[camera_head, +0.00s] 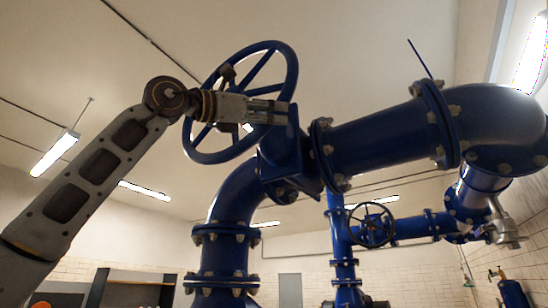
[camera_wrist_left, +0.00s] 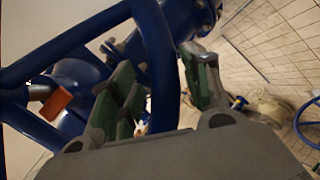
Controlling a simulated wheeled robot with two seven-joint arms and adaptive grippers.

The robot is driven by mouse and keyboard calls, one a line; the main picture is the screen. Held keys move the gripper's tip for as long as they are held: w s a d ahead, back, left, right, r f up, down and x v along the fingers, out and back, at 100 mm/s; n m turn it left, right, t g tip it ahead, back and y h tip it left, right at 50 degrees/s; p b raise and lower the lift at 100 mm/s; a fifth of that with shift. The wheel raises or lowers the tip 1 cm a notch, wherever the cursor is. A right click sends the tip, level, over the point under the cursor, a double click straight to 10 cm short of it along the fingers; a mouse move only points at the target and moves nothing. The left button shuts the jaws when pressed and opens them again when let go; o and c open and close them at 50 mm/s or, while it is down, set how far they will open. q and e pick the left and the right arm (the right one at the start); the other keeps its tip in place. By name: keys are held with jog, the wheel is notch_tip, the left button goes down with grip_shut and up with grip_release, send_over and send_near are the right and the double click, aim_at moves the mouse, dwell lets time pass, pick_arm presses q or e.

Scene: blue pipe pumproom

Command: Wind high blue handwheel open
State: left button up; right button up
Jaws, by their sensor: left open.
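The high blue handwheel (camera_head: 292,72) is a large spoked wheel on the big blue pipe's valve, upper middle in the head view. My left arm comes in from the left, and its gripper (camera_head: 272,112) lies across the wheel, with the fingers at the right side of the rim. In the left wrist view the blue rim (camera_wrist_left: 160,65) passes between the two green-padded fingers, and the gripper is open around it. I cannot tell whether either finger touches the rim. My right gripper is in neither view.
A thick blue pipe (camera_head: 385,137) runs right from the valve, close to the gripper. A smaller dark handwheel (camera_head: 371,225) sits lower on another blue pipe. Shelving (camera_head: 135,287) stands at the lower left. Open space lies above and left of the wheel.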

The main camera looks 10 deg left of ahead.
pick_arm(q)
jog(key=shift+w+d+r, duration=0.2)
jog(key=shift+w+d, duration=0.2)
jog(key=shift+d, duration=0.05)
jog(key=shift+f, duration=0.1)
grip_shut()
